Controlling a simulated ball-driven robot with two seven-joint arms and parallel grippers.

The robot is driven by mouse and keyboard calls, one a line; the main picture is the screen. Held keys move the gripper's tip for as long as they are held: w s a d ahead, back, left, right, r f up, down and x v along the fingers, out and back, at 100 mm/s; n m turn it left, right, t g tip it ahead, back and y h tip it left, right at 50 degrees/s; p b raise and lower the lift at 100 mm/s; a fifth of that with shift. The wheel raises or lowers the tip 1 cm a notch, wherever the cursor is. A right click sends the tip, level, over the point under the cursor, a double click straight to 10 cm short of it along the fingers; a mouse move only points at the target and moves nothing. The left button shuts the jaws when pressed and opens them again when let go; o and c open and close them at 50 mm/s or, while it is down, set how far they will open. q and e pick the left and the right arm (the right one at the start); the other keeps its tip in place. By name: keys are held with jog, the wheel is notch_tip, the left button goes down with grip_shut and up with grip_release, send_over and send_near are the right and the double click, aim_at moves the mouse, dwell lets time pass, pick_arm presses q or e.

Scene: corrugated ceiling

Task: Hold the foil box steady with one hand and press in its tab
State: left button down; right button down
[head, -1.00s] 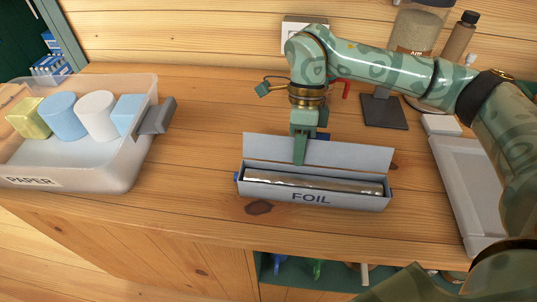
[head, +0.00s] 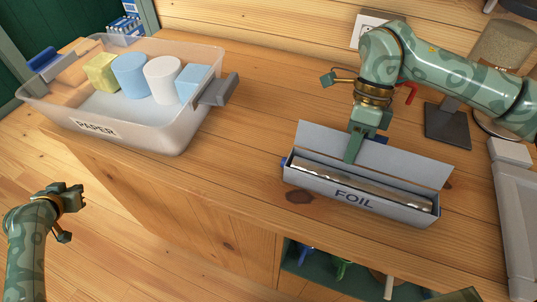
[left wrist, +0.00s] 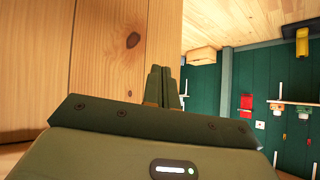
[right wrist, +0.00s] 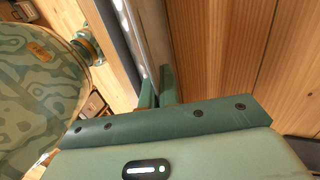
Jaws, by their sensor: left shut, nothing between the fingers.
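The grey foil box (head: 345,199) stands on the wooden worktop with its lid (head: 420,163) raised at the back and a silver roll inside. A small blue tab (head: 284,162) shows at its left end. My right gripper (head: 352,158) points down at the box, its fingers around the upright back panel; the panel also runs between the fingers in the right wrist view (right wrist: 158,92). My left gripper (head: 74,198) is shut and empty, low at the left, in front of the worktop and well apart from the box. Its closed fingers show in the left wrist view (left wrist: 160,85).
A clear bin marked PAPER (head: 150,138), holding several blocks and cylinders, stands on the left of the worktop. A dark stand (head: 447,128) and a pale tray (head: 515,220) are at the right. Bare worktop lies between bin and box.

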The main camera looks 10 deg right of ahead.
pick_arm(q)
jog(key=w+a+r+m+t+h, duration=0.1)
jog(key=w+a+r+t, duration=0.15)
jog(key=r, duration=1.25)
jog(key=w+a+r+m+t, duration=0.1)
jog(key=w+r+t, duration=0.2)
jog(key=r, duration=1.1)
jog(key=d+r+m+h, duration=0.2)
jog(key=d+r+h, duration=0.2)
jog(key=d+r, duration=0.45)
jog(key=s+d+f+m+g+h, duration=0.1)
jog(key=d+f+g+h, duration=0.2)
jog(key=d, duration=1)
jog(key=s+d+f+m+g+h, duration=0.1)
jog(key=d+m+g+h, duration=0.3)
jog(key=d, duration=1)
jog(key=s+d+f+n+g+y, duration=0.2)
jog(key=s+d+f+g+y, duration=0.1)
jog(key=s+d+f+g, duration=0.4)
jog(key=s+d+f, duration=0.2)
jog(key=s+d, duration=0.2)
jog(key=shift+s+d+n+g+y, duration=0.3)
jog(key=shift+s+d+g+y, duration=0.05)
jog(key=shift+s+d+y, duration=0.05)
jog(key=shift+f, duration=0.15)
